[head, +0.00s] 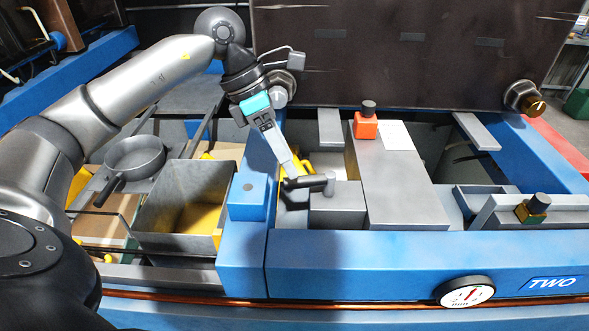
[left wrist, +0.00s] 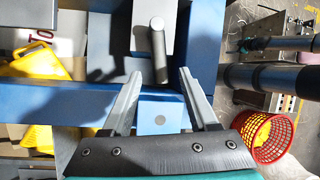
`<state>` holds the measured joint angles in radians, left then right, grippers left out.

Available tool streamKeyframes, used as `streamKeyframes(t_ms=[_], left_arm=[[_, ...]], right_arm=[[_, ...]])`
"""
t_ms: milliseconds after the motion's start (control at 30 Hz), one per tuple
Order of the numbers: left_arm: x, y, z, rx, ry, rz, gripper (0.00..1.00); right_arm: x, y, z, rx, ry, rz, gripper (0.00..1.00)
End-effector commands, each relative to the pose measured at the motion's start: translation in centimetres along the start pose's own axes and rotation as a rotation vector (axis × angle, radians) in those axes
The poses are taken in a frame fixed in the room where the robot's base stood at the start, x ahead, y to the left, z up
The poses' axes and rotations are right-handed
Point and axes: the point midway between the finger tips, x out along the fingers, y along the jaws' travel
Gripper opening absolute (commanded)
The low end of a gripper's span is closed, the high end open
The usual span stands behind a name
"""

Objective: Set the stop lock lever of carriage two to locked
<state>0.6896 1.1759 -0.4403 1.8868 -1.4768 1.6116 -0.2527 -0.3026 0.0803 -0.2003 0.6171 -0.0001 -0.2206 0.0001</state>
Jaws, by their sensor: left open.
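The stop lock lever (head: 308,182) is a grey bar on a grey block (head: 338,207) inside the blue carriage marked TWO (head: 400,262). It points left from a round pivot at its right end. My left gripper (head: 292,173) reaches down from above, its fingertips at the lever's free left end. In the left wrist view the lever (left wrist: 158,48) has its free end between the tips of the two spread fingers (left wrist: 160,76). I cannot tell whether either finger touches it. My right gripper is not in view.
A dark panel (head: 400,50) stands behind the carriage. A grey box with an orange block (head: 366,126) lies right of the lever. A blue post (head: 247,192), an open bin (head: 185,205) and a pan (head: 135,157) are to the left. A dial (head: 466,292) is on the front.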

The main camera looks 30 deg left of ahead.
Motion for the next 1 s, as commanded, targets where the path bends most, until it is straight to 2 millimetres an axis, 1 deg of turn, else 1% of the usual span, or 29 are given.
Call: streamKeyframes(t_ms=[33, 100, 233, 400, 633, 1000], left_arm=[[0.9, -0.1, 0.0, 0.000, 0.001, -0.004, 0.59], [1.9, -0.1, 0.0, 0.000, 0.001, -0.004, 0.59], [3.2, 0.0, 0.0, 0.000, 0.000, -0.002, 0.59], [3.9, 0.0, 0.0, 0.000, -0.001, 0.000, 0.59], [3.9, 0.0, 0.0, 0.000, -0.001, 0.000, 0.58], [3.9, 0.0, 0.0, 0.000, -0.001, 0.000, 0.17]], right_arm=[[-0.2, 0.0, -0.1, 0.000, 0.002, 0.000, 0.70], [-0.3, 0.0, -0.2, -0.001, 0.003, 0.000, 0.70], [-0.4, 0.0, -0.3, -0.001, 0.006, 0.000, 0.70], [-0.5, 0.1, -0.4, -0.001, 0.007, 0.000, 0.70], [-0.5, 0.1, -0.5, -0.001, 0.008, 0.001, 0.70], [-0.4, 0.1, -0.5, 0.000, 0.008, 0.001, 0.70]])
